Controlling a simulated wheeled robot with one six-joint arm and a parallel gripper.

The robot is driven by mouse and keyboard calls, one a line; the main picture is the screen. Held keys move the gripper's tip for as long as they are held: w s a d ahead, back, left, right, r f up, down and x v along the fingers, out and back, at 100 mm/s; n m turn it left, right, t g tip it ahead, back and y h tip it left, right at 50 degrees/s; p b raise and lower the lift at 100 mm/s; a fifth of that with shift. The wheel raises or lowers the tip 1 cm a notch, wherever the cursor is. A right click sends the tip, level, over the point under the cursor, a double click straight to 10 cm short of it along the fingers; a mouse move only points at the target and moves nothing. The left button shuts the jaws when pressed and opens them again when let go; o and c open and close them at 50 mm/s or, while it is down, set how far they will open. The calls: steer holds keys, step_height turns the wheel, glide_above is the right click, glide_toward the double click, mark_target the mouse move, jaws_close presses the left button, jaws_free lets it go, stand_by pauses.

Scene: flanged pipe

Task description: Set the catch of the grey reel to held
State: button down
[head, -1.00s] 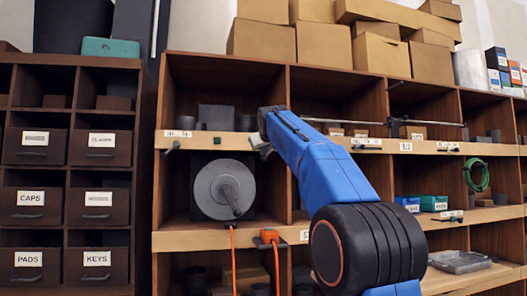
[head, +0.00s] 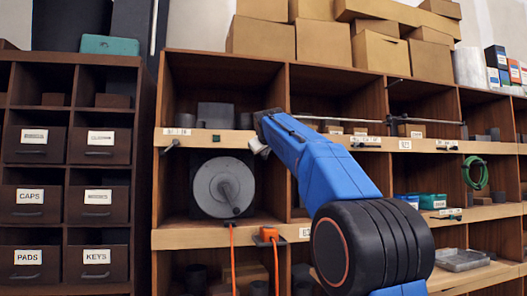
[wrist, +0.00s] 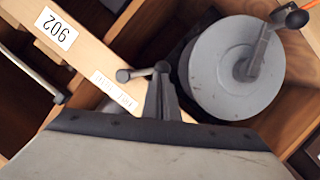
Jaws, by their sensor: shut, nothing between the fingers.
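The grey reel (head: 223,187) sits in a cubby of the wooden shelf, its spindle pointing outward. It also shows at upper right in the wrist view (wrist: 237,67). My gripper (head: 259,147) is by the upper shelf edge, above and right of the reel in the head view. In the wrist view its fingers (wrist: 160,85) are shut and empty. A small grey lever with a round knob (wrist: 124,75) shows at the fingertips; I cannot tell whether they touch. I cannot tell whether this lever is the reel's catch, nor how the catch is set.
A similar knobbed lever (head: 170,146) is on the shelf edge at upper left of the reel. Dark drawers (head: 33,145) stand at left. A green coil (head: 475,172) hangs at right.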

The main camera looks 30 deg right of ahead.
steer(key=s+d+f+n+t+h, duration=0.2)
steer(key=d+n, duration=0.5)
steer(key=n, duration=0.6)
steer(key=shift+f+h, duration=0.55)
steer(key=shift+h, duration=0.45)
steer(key=shift+d, duration=0.25)
